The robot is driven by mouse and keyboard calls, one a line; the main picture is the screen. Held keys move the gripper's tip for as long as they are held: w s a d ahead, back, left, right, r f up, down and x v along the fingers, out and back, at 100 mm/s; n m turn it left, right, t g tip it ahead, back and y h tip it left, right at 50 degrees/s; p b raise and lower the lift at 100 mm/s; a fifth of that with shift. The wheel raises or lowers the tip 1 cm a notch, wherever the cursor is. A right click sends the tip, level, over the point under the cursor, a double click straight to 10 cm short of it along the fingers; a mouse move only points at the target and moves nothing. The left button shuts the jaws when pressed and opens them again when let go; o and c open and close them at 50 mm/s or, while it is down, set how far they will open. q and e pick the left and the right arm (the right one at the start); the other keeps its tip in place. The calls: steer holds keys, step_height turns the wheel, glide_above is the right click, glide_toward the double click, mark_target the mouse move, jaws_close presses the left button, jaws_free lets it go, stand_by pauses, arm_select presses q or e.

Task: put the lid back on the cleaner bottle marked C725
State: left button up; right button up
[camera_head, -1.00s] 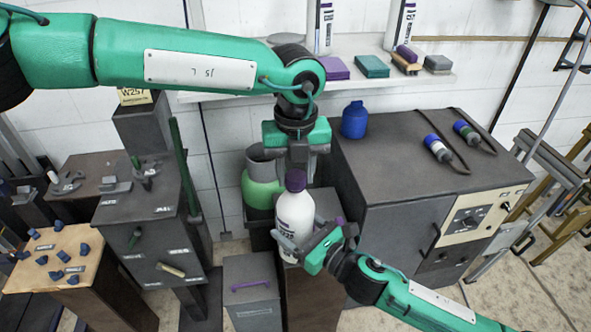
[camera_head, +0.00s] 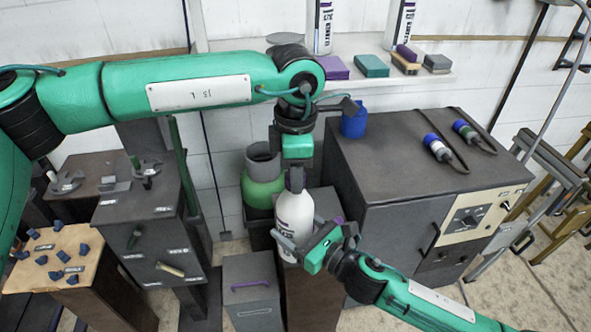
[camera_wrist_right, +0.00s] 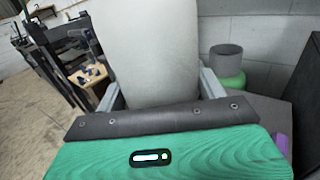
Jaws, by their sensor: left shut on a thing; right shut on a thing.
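The white cleaner bottle (camera_head: 295,211) stands upright at the centre of the head view, its label too small to read surely. My right gripper (camera_head: 303,243) is shut around its lower body; the right wrist view shows the bottle (camera_wrist_right: 150,60) between the two fingers. My left gripper (camera_head: 296,180) points straight down at the bottle's top and is shut on the lid. It is turned edge-on, so its finger covers the purple lid. Whether the lid sits fully on the neck cannot be seen.
A dark cabinet (camera_head: 385,190) stands to the right, with a blue container (camera_head: 354,124) near my left wrist. A green bottle (camera_head: 262,192) stands just left and behind. A grey bin (camera_head: 251,275) is in front, left. The wall shelf (camera_head: 433,81) holds bottles and blocks.

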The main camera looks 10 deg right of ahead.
arm_select(q)
steer(key=m, duration=0.3)
steer(key=shift+w, duration=0.1)
steer(key=o, duration=1.2)
steer(key=shift+c, duration=0.2)
step_height(320, 180, up, 12)
steer(key=shift+f, duration=0.1)
